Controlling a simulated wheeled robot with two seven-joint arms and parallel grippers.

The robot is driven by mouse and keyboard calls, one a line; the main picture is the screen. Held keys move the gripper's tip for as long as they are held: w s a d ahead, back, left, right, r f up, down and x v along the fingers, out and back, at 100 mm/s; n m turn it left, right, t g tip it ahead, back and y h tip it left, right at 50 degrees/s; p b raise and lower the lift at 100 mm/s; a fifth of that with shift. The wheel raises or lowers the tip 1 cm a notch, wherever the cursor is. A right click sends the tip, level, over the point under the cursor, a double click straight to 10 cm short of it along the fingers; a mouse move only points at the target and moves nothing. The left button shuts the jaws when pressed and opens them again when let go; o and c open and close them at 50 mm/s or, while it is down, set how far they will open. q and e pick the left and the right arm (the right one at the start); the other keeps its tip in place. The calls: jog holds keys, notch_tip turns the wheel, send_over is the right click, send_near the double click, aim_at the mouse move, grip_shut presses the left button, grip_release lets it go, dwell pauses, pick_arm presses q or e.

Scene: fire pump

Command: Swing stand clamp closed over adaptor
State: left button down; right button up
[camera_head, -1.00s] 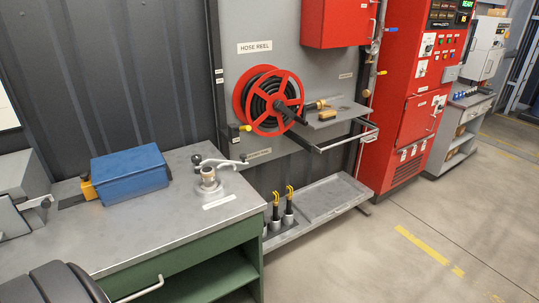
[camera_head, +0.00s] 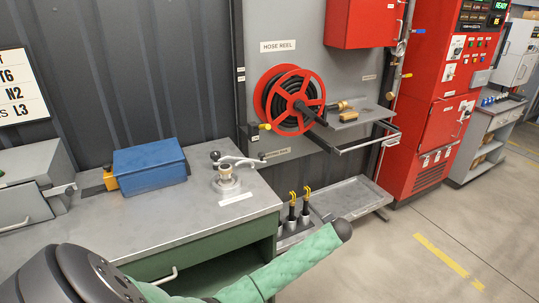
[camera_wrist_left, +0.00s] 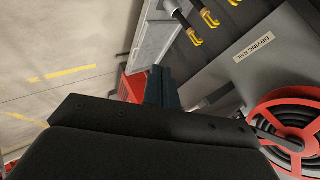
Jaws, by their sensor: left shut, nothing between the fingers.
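The grey stand (camera_head: 227,187) is on the metal bench, with a small tan adaptor (camera_head: 225,171) upright in it. The pale clamp arm (camera_head: 240,160) shows just behind the adaptor's top and reaches right, with a black knob (camera_head: 215,155) at the left. I cannot tell how far it is swung. In the left wrist view my left gripper (camera_wrist_left: 160,86) has its dark fingers together and empty. It points toward the floor and rack area, and no stand shows there. In the head view my green-sleeved arm comes in from the lower left; I cannot make out its fingers. My right gripper is not in view.
A blue box (camera_head: 150,168) sits on the bench (camera_head: 180,222), left of the stand. The red hose reel (camera_head: 290,100) hangs on the wall panel, with a shelf and rail beside it. A low tray (camera_head: 350,198) lies below. The floor at right is clear.

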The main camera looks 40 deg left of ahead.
pick_arm(q)
jog(key=w+a+r+n+g+y, duration=0.1)
jog(key=w+a+r+y, duration=0.3)
jog(key=a+r, duration=0.55)
jog(key=w+a+r+n+g+y, duration=0.1)
jog(key=w+a+r+y, duration=0.35)
jog(key=a+r, duration=0.5)
jog(key=s+a+r+n+g+y, duration=0.3)
jog(key=s+a+g+y, duration=0.1)
jog(key=a+g, duration=0.1)
jog(key=shift+s+a+y, duration=0.3)
jog(key=shift+a+y, duration=0.05)
jog(key=shift+a, duration=0.05)
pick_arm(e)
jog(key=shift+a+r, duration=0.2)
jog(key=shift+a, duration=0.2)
pick_arm(q)
jog(key=shift+r, duration=0.15)
